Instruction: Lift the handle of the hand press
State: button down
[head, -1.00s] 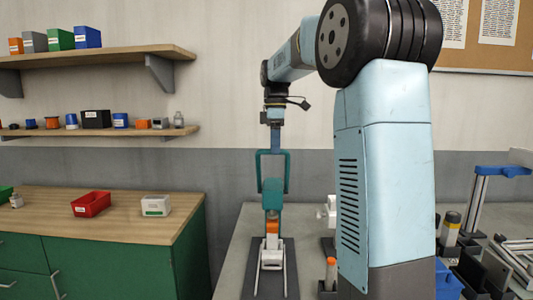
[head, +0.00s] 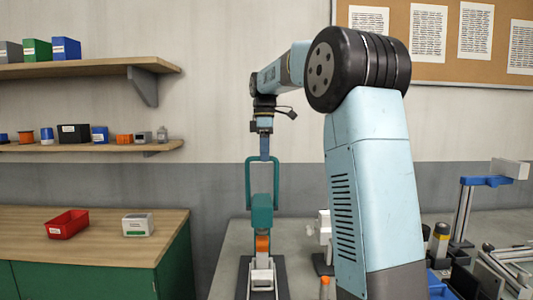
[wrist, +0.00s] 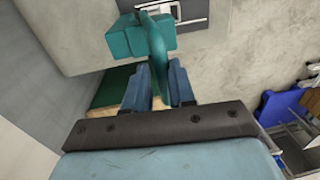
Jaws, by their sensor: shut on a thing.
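The hand press stands on a dark base (head: 281,285) in the head view. It has a teal block (head: 262,212), an orange part (head: 262,244) below that and a pale lower part (head: 262,276). Its teal loop-shaped handle (head: 248,185) stands upright around and above the block. My gripper (head: 264,154) points down and is shut on the top bar of the handle. In the wrist view, the teal handle (wrist: 157,50) runs between the two blue fingers of my gripper (wrist: 157,88), and the teal block (wrist: 124,38) is beyond them. The exact contact is partly hidden.
My arm hides part of the grey bench right of the press. A stand with a blue top (head: 486,181) and other gear are at the far right. A wooden counter (head: 85,237) with a red bin (head: 67,224) and white box (head: 138,225) is at the left.

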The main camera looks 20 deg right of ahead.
jog(key=shift+w+d, duration=0.25)
jog(key=shift+d, duration=0.1)
jog(key=c, duration=1.3)
grip_release()
jog(key=shift+w, duration=0.1)
jog(key=shift+c, duration=0.2)
jog(key=shift+o, duration=0.9)
jog(key=shift+w+f, duration=0.1)
jog(key=shift+w, duration=0.05)
jog(key=shift+o, duration=0.4)
notch_tip(320, 180, up, 14)
jog(key=w, duration=0.1)
jog(key=shift+f, duration=0.15)
jog(key=shift+d, duration=0.1)
